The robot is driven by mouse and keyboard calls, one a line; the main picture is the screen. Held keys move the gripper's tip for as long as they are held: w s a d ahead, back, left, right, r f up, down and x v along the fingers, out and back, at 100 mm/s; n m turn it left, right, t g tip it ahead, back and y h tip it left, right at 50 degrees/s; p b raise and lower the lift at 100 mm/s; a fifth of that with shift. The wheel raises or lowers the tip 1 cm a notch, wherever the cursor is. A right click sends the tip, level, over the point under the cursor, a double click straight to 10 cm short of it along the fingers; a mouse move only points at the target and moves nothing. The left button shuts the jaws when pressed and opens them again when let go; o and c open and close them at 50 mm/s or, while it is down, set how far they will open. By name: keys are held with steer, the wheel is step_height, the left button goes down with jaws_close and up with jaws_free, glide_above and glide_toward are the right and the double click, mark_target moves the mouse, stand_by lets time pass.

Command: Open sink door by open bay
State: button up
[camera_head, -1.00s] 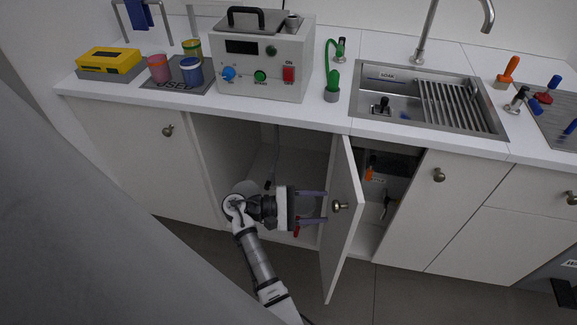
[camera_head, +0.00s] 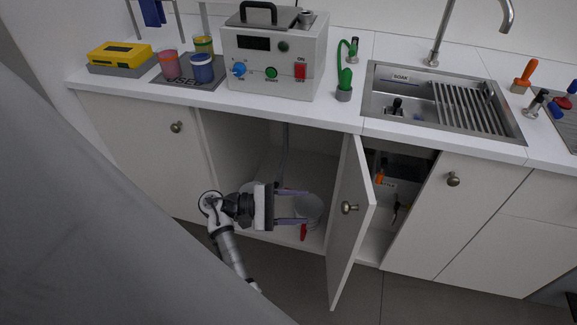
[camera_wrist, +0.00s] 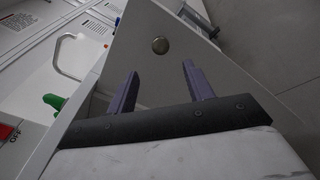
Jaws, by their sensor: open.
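The sink door (camera_head: 352,255) is a white panel standing swung out from the cabinet front, beside the open bay (camera_head: 250,150). Its round metal knob (camera_head: 349,208) is on the face turned towards the bay. The knob shows in the wrist view (camera_wrist: 160,45) beyond the fingertips. My gripper (camera_head: 308,206) is in front of the bay, left of the door, with its fingers pointing at the door face. In the wrist view my gripper (camera_wrist: 160,70) is open, with nothing between its purple fingers. A gap separates the fingertips from the knob.
Behind the door is the compartment under the sink (camera_head: 448,105), with an orange-handled item (camera_head: 379,177). A pale round container and a red object (camera_head: 303,232) are in the bay behind my fingers. Closed doors flank both openings. The floor in front (camera_head: 400,300) is clear.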

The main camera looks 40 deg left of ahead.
steer(key=shift+b+v, duration=0.3)
steer(key=shift+v, duration=0.65)
